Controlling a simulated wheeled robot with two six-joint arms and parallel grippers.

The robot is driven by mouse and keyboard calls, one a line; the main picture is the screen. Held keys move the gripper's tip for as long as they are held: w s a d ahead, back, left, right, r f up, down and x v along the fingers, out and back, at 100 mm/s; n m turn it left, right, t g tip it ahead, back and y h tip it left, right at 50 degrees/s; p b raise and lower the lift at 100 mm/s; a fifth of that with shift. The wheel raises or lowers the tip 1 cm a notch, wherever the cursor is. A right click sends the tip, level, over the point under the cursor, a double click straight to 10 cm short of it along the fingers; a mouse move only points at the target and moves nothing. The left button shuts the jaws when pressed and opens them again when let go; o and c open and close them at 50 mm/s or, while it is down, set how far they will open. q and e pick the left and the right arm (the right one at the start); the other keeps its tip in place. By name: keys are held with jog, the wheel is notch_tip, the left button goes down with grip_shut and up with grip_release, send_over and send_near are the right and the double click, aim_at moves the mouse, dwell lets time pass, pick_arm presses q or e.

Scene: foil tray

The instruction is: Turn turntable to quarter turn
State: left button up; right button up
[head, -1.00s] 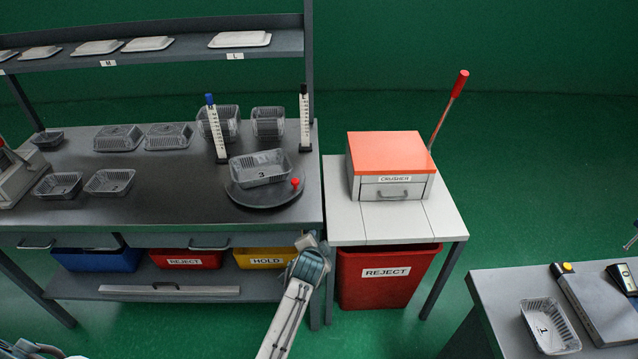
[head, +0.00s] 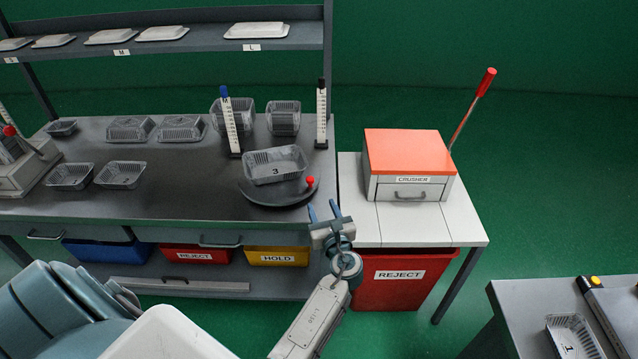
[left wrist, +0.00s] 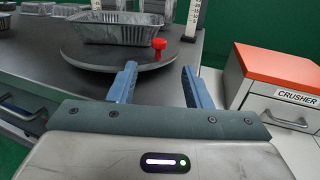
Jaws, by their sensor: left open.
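The turntable (head: 285,196) is a dark round disc at the right front of the workbench. A clear ribbed tray marked 3 (head: 274,163) sits on it. A red knob (head: 310,181) stands at its right rim. My left gripper (head: 322,206) is open and empty, just in front of the turntable, its blue fingers pointing towards the knob. In the left wrist view, the red knob (left wrist: 158,47) is beyond and between the fingertips (left wrist: 159,68), apart from them. The turntable (left wrist: 100,56) and the tray (left wrist: 112,30) show behind. My right gripper is not in view.
Two upright gauge posts, one blue-topped (head: 230,122) and one black-topped (head: 321,115), stand behind the turntable. The orange-topped crusher (head: 408,152) is on the side table to the right. Several clear trays (head: 121,174) lie on the bench at left.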

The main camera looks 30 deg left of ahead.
aim_at(311, 181)
pick_arm(q)
jog(key=p+x, duration=0.2)
jog(key=x, duration=0.7)
jog(key=shift+w+a+r, duration=0.1)
jog(key=shift+w+a, duration=0.45)
jog(key=shift+a, duration=0.1)
jog(key=c, duration=0.9)
grip_shut()
